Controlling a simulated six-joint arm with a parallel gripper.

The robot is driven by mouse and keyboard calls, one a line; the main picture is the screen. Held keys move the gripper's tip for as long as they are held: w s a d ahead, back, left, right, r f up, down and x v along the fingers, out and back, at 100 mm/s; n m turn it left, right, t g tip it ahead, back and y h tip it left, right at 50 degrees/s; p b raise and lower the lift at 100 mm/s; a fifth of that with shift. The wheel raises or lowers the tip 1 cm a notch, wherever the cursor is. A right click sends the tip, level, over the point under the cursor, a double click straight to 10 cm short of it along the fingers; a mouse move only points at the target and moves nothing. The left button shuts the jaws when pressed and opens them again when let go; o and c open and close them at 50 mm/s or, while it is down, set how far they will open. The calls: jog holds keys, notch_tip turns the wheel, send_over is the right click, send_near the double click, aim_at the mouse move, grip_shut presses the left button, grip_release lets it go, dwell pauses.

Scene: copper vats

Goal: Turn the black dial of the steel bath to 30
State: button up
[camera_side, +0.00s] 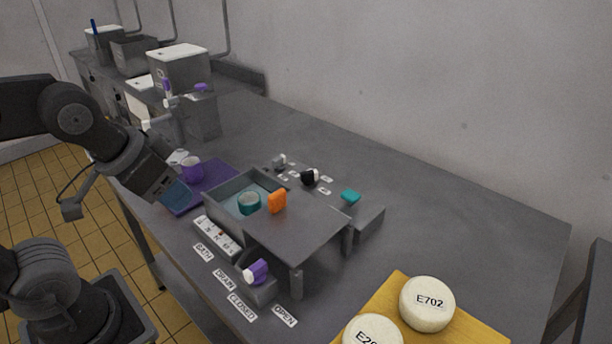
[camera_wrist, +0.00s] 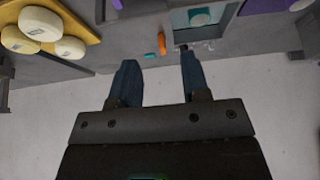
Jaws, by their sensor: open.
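The black dial (camera_side: 310,177) with a pale mark stands on the table behind the steel bath (camera_side: 225,189), with small white labels around it. Its setting is too small to read. A teal round piece (camera_side: 249,203) sits inside the bath. In the wrist view the bath (camera_wrist: 231,15) is at the top, and a dark spot beside the right fingertip may be the dial. My gripper (camera_side: 176,196) is at the left of the bath in the side view, above the purple mat. In the wrist view my gripper (camera_wrist: 158,64) is open, with nothing between its fingers.
An orange block (camera_side: 277,201) stands at the bath's right edge. A purple-and-white drain handle (camera_side: 256,271) is in front. Free table lies at the back right.

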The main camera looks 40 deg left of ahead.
dwell(0.4)
jog(key=m+g+h, duration=0.2)
jog(key=m, duration=0.4)
send_over(308, 172)
jog(key=s+a, duration=0.3)
jog(key=s, duration=0.2)
notch_tip(308, 172, down, 4)
jog(key=f, duration=0.1)
jog(key=x, duration=1.3)
jog(key=shift+w+d, duration=0.4)
jog(key=shift+d, duration=0.05)
grip_shut()
